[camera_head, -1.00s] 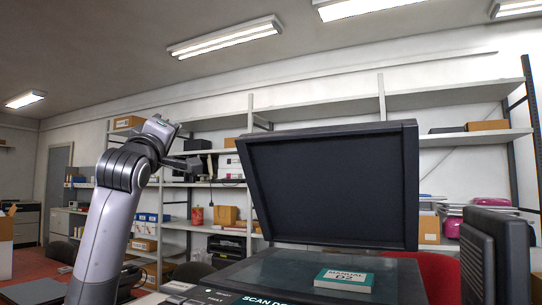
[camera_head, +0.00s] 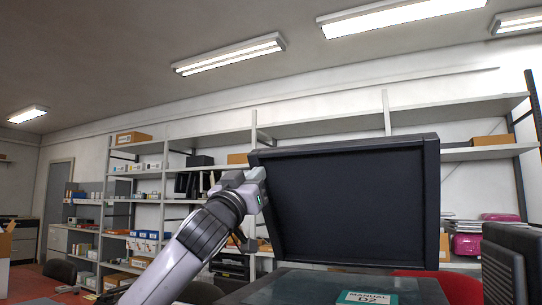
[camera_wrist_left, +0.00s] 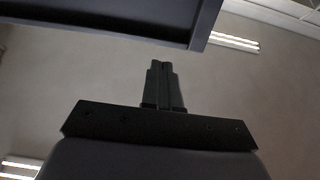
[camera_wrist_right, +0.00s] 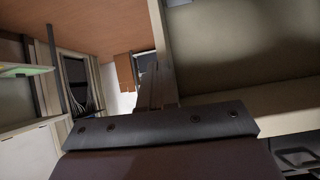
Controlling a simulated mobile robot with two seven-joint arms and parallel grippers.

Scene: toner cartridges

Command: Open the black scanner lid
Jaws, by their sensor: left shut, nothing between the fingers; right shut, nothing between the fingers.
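The black scanner lid (camera_head: 350,205) stands raised, with its dark underside facing me, above the scanner glass (camera_head: 285,288) in the head view. My left gripper (camera_head: 252,182) is at the lid's left edge; its fingertips are hard to make out there. In the left wrist view its fingers (camera_wrist_left: 162,72) are shut and empty, and the lid's edge (camera_wrist_left: 160,35) crosses above them with a visible gap in the picture. Whether the gripper touches the lid I cannot tell. My right gripper (camera_wrist_right: 154,85) shows only in its wrist view, shut and empty.
A teal booklet marked "MANUAL D2" (camera_head: 367,298) lies on the glass. A dark panel (camera_head: 505,262) stands at the right. Shelves with boxes (camera_head: 130,137) line the back wall. The right wrist view shows pale surfaces close to the gripper.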

